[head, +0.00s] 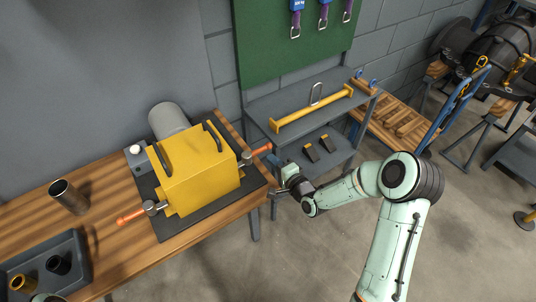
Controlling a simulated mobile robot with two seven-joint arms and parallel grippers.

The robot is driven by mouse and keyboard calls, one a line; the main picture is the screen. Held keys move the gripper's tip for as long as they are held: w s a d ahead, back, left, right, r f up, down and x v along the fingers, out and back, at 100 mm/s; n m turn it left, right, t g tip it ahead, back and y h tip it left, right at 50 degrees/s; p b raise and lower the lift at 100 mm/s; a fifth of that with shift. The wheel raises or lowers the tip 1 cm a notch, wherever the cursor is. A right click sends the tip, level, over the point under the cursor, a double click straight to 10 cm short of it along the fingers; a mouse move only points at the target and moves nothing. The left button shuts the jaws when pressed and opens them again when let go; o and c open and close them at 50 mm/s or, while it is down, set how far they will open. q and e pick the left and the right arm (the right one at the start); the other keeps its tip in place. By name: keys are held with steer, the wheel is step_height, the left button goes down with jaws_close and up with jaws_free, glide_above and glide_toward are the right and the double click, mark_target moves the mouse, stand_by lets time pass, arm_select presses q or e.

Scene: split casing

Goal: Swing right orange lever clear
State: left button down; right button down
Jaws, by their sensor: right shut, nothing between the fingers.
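The yellow casing (197,168) stands on a dark mat (187,228) on the wooden bench. The right orange lever (262,149) sticks out from the casing's right side, pointing right and slightly toward the back. A second orange lever (131,216) sticks out from the casing's lower left. My right gripper (278,181) is shut and empty, beside the bench's right edge, below and a little right of the right lever, and looks apart from it. Its fingertips are small and partly hard to make out.
A grey shelf unit (262,108) with a yellow bar (312,112) stands close behind my right gripper. Open floor lies right of the bench.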

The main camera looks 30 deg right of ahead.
steer(key=w, duration=0.3)
steer(key=shift+w+a+f, duration=0.1)
steer(key=shift+w+f, duration=0.05)
steer(key=shift+f, duration=0.1)
